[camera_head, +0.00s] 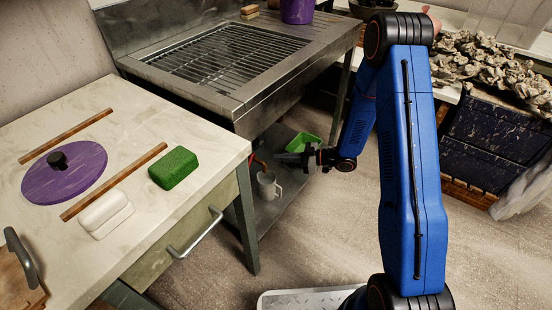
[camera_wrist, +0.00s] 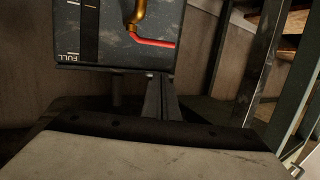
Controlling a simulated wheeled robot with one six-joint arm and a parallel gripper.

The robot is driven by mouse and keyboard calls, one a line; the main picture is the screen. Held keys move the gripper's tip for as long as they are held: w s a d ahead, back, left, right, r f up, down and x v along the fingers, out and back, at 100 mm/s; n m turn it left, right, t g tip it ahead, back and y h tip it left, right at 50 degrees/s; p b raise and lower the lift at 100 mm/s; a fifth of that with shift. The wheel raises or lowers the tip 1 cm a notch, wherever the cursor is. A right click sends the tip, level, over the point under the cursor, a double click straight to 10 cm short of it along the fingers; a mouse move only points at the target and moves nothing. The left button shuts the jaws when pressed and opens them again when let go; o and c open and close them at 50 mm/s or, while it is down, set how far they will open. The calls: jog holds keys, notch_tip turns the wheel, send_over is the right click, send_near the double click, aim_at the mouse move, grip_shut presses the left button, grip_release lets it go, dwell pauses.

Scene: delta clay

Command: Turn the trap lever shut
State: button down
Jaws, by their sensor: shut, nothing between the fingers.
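The trap lever (camera_wrist: 152,42) is a red bar on a brass pipe fitting (camera_wrist: 136,16), in front of a dark panel in the upper part of the wrist view. It runs to the right from the fitting, slightly tilted. A small red part shows under the sink in the head view, left of my gripper (camera_head: 283,158). My gripper is shut and empty, reaching in under the sink. In the wrist view its dark fingers (camera_wrist: 160,84) show below the lever, apart from it in the picture. The depth between them is hard to judge.
The metal sink (camera_head: 225,58) with its grating is above my gripper. A light mug (camera_head: 268,186) and a green tray (camera_head: 304,143) are near it on the lower shelf. Metal legs (camera_wrist: 262,62) stand at the right in the wrist view. The floor in front is open.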

jog(key=w+a+f, duration=0.2)
jog(key=a+f, duration=0.3)
jog(key=a, duration=0.4)
jog(key=shift+w+a, duration=0.25)
jog(key=shift+a, duration=0.1)
jog(key=shift+a, duration=0.15)
jog(key=shift+a+m+t+h, duration=0.7)
jog(key=shift+a+m+t, duration=0.6)
jog(key=shift+a+t, duration=0.4)
jog(key=shift+r, duration=0.1)
